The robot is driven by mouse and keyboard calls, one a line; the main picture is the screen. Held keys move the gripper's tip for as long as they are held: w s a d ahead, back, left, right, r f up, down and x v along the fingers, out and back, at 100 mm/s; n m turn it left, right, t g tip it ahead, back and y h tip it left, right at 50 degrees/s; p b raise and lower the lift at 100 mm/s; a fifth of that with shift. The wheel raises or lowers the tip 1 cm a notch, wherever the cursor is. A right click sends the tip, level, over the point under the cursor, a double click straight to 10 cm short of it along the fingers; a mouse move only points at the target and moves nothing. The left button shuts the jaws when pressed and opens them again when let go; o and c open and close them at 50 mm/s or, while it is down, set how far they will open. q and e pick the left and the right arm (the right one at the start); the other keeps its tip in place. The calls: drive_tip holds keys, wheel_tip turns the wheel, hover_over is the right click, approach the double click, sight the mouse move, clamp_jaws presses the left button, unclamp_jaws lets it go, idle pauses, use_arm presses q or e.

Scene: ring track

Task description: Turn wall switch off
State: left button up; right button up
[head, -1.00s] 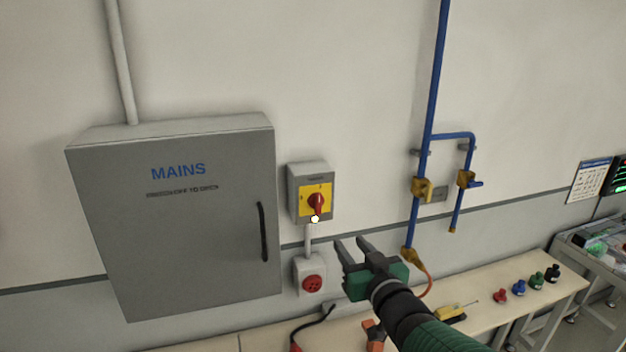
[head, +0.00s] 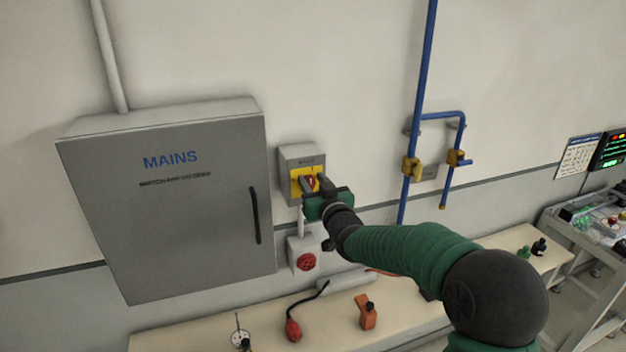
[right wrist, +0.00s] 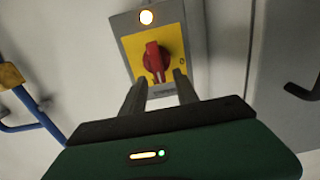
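The wall switch (head: 300,162) is a grey box with a yellow plate and a red rotary knob, right of the MAINS cabinet. In the right wrist view the red knob (right wrist: 156,62) sits on the yellow plate (right wrist: 173,40), with a lit round lamp (right wrist: 147,18) on the box. My right gripper (head: 311,184) is at the front of the switch in the head view and partly covers the knob. In the right wrist view its two fingers (right wrist: 160,92) are apart and point at the knob, with nothing held between them. Contact cannot be told. My left gripper is not in view.
The grey MAINS cabinet (head: 165,225) stands left of the switch. A red socket (head: 306,262) is below it. Blue pipes with yellow valves (head: 411,168) run to the right. A bench (head: 405,312) with a red plug (head: 293,330) and an orange item (head: 367,312) lies below.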

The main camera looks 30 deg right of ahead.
drive_tip(key=shift+a, duration=0.1)
clamp_jaws()
idle(0.3)
drive_tip(key=shift+f+n+b, duration=0.25)
drive_tip(key=shift+n+b, duration=0.35)
drive_tip(key=shift+b, duration=0.4)
drive_tip(key=n+b, duration=0.5)
drive_tip(key=a+f+n+b, duration=0.1)
drive_tip(key=n+b, duration=0.4)
drive_tip(key=b, duration=0.1)
drive_tip(key=a+f+n+b, duration=0.1)
drive_tip(key=n+b, duration=0.4)
drive_tip(key=b, duration=0.1)
drive_tip(key=shift+w+a+f, duration=0.15)
drive_tip(key=shift+w+a, duration=0.05)
drive_tip(key=shift+w, duration=0.1)
drive_tip(key=shift+f+n+b, duration=0.2)
drive_tip(key=shift+n+b, duration=0.35)
drive_tip(key=shift+n, duration=0.35)
